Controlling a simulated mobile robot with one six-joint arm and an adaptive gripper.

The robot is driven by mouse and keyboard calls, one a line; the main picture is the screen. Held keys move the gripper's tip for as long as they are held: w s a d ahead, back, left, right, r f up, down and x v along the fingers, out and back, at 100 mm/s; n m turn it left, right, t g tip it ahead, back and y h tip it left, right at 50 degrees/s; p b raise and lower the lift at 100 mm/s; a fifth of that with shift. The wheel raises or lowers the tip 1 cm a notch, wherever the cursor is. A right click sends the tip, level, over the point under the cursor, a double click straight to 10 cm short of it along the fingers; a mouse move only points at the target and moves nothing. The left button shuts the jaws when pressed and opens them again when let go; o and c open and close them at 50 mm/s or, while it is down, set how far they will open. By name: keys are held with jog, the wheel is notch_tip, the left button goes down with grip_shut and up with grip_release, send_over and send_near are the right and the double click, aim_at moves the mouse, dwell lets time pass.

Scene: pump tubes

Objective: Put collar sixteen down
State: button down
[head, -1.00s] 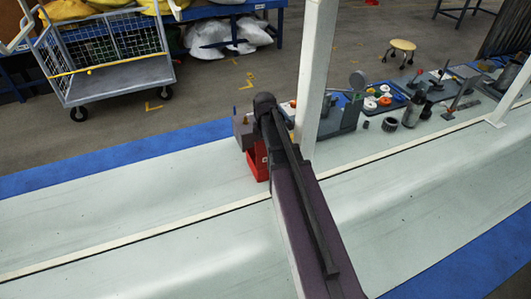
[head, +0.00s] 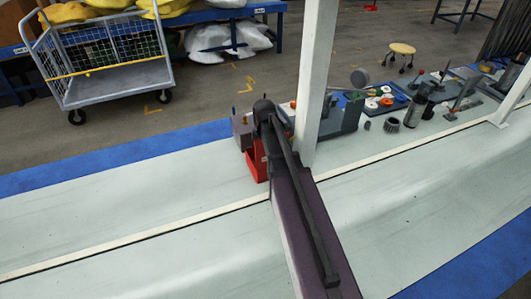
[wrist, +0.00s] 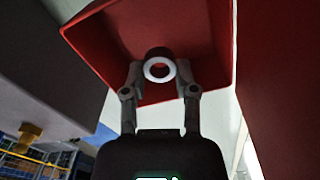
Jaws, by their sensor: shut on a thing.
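In the wrist view my gripper (wrist: 160,72) is shut on a small dark ring with a pale end face, the collar (wrist: 159,53). The fingers hold it from both sides, with its hole facing the camera. A red bin (wrist: 208,35) lies behind the collar in that view, its inside facing the gripper. I cannot tell whether the collar touches the bin. In the head view the red bin (head: 256,163) shows partly behind my arm; the gripper's fingertips and the collar are hidden there. No number is readable on the collar.
A white post (head: 315,75) stands just right of my arm. Beyond it, a blue tray (head: 402,93) holds rings, and a dark toothed ring (head: 391,125) and a dark cylinder (head: 415,108) stand nearby. The pale bench surface (head: 120,210) to the left is clear. A wire cart (head: 120,80) stands on the floor behind.

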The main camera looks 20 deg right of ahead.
jog(key=shift+f+b, duration=0.65)
jog(key=shift+c, duration=2)
grip_release()
jog(key=shift+r, duration=0.1)
notch_tip(320, 180, up, 13)
jog(key=p, duration=1.3)
